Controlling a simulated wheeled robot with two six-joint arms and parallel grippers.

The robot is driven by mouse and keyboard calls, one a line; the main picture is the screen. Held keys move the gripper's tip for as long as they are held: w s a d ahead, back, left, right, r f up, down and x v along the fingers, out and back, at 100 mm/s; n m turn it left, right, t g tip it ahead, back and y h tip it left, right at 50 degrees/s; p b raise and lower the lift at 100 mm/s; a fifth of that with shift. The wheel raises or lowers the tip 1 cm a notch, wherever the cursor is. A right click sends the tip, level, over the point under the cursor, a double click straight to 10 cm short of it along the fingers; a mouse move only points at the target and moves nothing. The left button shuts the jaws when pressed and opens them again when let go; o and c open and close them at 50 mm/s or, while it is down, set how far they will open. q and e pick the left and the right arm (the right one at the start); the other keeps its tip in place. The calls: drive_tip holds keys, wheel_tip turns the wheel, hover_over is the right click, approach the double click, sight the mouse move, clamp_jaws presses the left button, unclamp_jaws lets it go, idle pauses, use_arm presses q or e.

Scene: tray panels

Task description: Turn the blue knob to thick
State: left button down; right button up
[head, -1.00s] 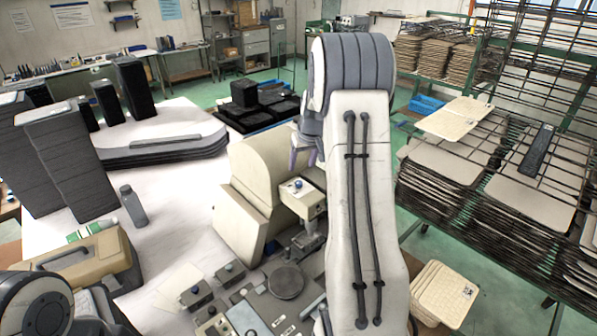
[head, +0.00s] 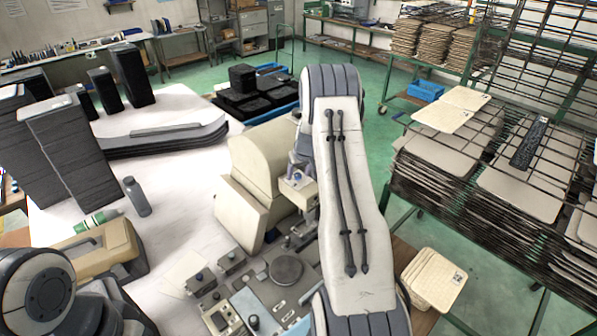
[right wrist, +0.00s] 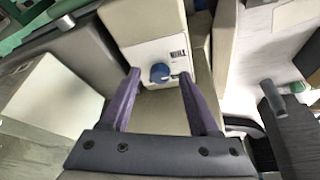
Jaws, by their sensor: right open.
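The blue knob (right wrist: 159,73) is on the front of a cream control box (right wrist: 155,25), beside a small label with dark marks. In the head view, the box (head: 299,194) is attached to the cream machine (head: 262,165), and the knob (head: 297,177) is small and partly covered. My right gripper (right wrist: 159,76) is open, with one purple finger to each side of the knob. I see gaps between the fingers and the knob. In the head view, the right gripper (head: 299,163) is mostly hidden behind its arm. My left gripper is out of view.
Small button boxes (head: 232,261) and a round grey disc (head: 286,270) lie in front of the machine. A grey bottle (head: 137,196) and a tan case (head: 95,252) are on the white table. Wire racks with panels (head: 525,195) stand at right.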

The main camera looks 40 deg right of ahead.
clamp_jaws()
